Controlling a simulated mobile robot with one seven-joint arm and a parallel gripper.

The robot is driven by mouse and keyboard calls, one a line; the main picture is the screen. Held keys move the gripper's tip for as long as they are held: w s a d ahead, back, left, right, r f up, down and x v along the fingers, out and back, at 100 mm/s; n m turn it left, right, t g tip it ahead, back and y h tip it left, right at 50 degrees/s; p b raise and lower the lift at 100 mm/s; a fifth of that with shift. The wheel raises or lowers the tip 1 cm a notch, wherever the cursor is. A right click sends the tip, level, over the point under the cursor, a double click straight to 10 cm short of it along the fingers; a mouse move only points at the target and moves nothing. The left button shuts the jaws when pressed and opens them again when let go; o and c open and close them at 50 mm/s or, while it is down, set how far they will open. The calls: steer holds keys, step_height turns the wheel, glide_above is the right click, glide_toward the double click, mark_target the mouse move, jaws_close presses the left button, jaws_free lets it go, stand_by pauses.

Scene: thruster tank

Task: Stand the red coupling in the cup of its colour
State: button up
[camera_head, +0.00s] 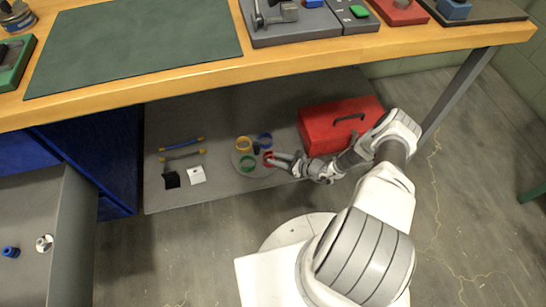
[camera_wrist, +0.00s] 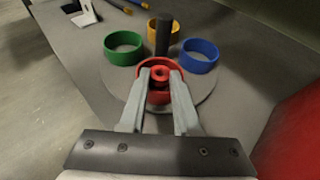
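The red coupling (camera_wrist: 160,74), a short piece with a hole in its top, stands upright between my fingertips in the wrist view. The red cup (camera_wrist: 158,62), an open ring, surrounds it, and the coupling appears to be inside or just over the ring. My gripper (camera_wrist: 161,78) reaches over the near rim, and its fingers appear closed on the coupling's sides. The coupling's bottom is hidden. In the head view my gripper (camera_head: 279,160) is at the red cup (camera_head: 267,158), and the coupling is too small to make out.
Green (camera_wrist: 124,48), yellow (camera_wrist: 163,29) and blue (camera_wrist: 199,56) cups share the round grey plate (camera_wrist: 112,81), around a dark post (camera_wrist: 163,36). A red toolbox (camera_head: 340,124) stands to the right on the low shelf. The workbench top (camera_head: 290,67) is above; an open drawer (camera_head: 40,210) is left.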

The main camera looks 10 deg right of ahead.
steer(key=p+v, duration=0.4)
steer(key=v, duration=1.2)
